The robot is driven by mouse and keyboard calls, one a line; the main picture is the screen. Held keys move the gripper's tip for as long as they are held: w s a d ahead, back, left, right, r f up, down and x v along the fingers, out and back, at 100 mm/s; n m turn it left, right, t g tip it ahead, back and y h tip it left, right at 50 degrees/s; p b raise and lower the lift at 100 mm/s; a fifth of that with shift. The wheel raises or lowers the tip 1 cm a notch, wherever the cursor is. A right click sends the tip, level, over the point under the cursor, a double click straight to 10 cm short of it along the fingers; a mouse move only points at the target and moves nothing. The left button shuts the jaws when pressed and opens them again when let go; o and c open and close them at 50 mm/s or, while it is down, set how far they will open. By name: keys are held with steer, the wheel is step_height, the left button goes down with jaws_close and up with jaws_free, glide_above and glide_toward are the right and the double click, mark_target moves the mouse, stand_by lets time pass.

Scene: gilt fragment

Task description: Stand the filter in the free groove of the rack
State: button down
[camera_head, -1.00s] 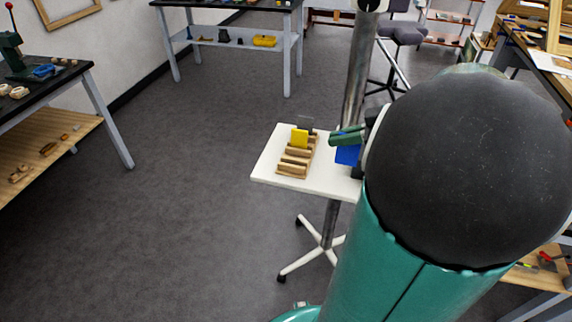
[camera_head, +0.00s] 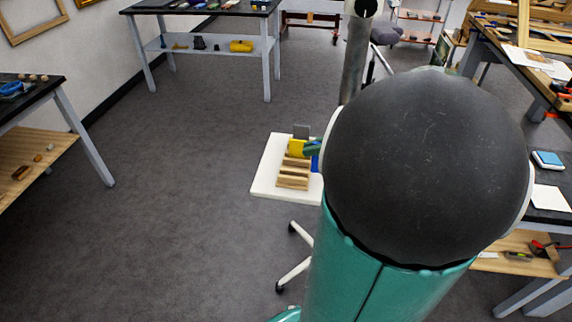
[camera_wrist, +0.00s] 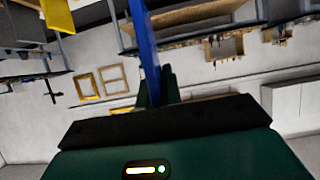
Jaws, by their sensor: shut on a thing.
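My gripper (camera_head: 313,148) is shut on a blue filter (camera_head: 315,163), just right of the rack in the head view. The blue filter shows nearly edge-on between the green fingers in the wrist view (camera_wrist: 146,45). The wooden rack (camera_head: 292,181) lies on a small white table, with bare wooden bars towards its near end. A yellow filter (camera_head: 297,147) and a grey filter (camera_head: 301,131) stand at its far end. The yellow filter also shows at the top left of the wrist view (camera_wrist: 58,14). My arm hides part of the blue filter; whether it touches the rack cannot be told.
The small white table top (camera_head: 266,182) is bare left of the rack; my arm covers its right side. A dark workbench (camera_head: 30,100) stands at left, another (camera_head: 200,6) at the back. Cluttered benches stand at right. The grey floor at left is clear.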

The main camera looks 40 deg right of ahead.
steer(key=w+f, duration=0.3)
steer(key=w+d+f, duration=0.1)
steer(key=w+f, duration=0.6)
steer(key=shift+w+d+f, duration=0.25)
steer(key=shift+w+f, duration=0.05)
steer(key=shift+w, duration=0.1)
steer(key=shift+f, duration=0.55)
steer(key=shift+s, duration=0.1)
steer(key=c, duration=2)
jaws_free()
steer(key=shift+f, duration=0.15)
steer(key=o, duration=0.4)
